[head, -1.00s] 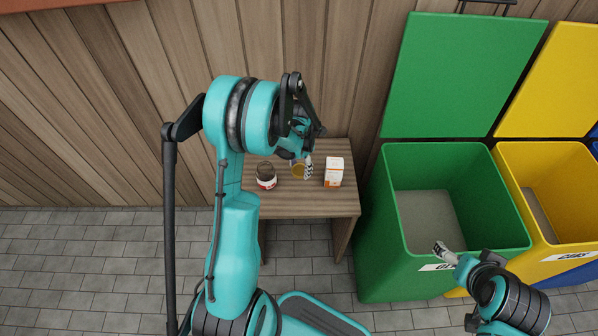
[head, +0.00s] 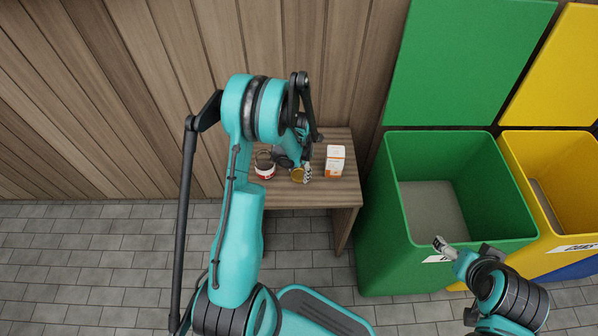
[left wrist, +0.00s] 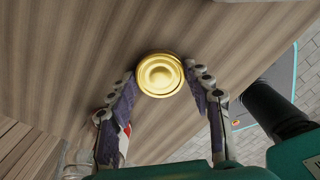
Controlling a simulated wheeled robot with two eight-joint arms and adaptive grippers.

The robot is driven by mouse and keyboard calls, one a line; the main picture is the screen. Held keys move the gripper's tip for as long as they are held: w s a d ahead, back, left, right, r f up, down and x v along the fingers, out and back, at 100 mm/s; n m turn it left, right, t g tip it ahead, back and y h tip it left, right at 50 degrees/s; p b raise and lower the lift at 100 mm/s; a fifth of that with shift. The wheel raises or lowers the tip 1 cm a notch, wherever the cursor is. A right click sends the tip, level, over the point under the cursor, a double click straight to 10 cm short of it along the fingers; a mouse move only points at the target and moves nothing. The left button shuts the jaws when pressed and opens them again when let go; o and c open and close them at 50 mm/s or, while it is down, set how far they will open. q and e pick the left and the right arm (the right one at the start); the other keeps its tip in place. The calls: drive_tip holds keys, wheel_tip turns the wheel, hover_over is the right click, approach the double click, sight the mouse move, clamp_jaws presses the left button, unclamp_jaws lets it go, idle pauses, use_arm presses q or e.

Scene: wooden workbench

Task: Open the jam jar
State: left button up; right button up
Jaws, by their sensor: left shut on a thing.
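The jam jar's round gold lid (head: 297,175) shows above the small wooden table, between the can and the carton. In the left wrist view the lid (left wrist: 160,75) faces the camera, and its rim hides whatever is under it. My left gripper (head: 304,173) is shut on the jar, with one finger on each side of the lid; both fingers also show in the left wrist view (left wrist: 161,83). I cannot tell whether the jar touches the table. My right gripper (head: 440,243) is in front of the green bin, too small to read its jaws.
A red and white can (head: 265,171) stands left of the jar on the table (head: 310,196). A white and orange carton (head: 335,160) stands to its right. Open green (head: 370,225) and yellow (head: 552,225) bins stand right of the table.

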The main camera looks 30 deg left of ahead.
use_arm(q)
drive_tip(key=shift+f, duration=0.15)
drive_tip(key=o, duration=1.3)
